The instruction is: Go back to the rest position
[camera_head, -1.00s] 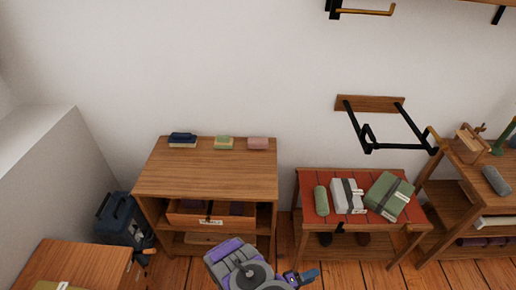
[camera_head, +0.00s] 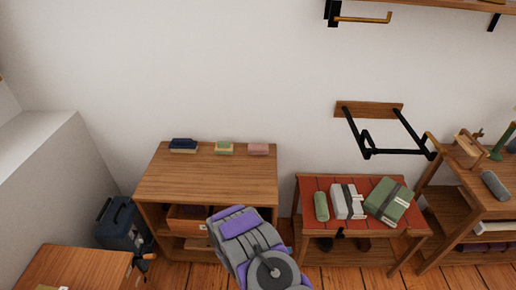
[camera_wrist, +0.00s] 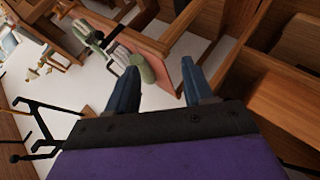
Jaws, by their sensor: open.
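My gripper (camera_wrist: 162,88) shows in the wrist view with its two blue-grey fingers apart and nothing between them. In the head view my purple and grey arm rises from the bottom middle, in front of the wooden cabinet (camera_head: 205,178). My fingertips cannot be made out in the head view.
A red-topped bench (camera_head: 310,186) at right holds a green roll (camera_head: 321,206) and strapped bundles. A black wall bracket (camera_head: 395,152) juts out above it. A dark blue case (camera_head: 118,222) stands left.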

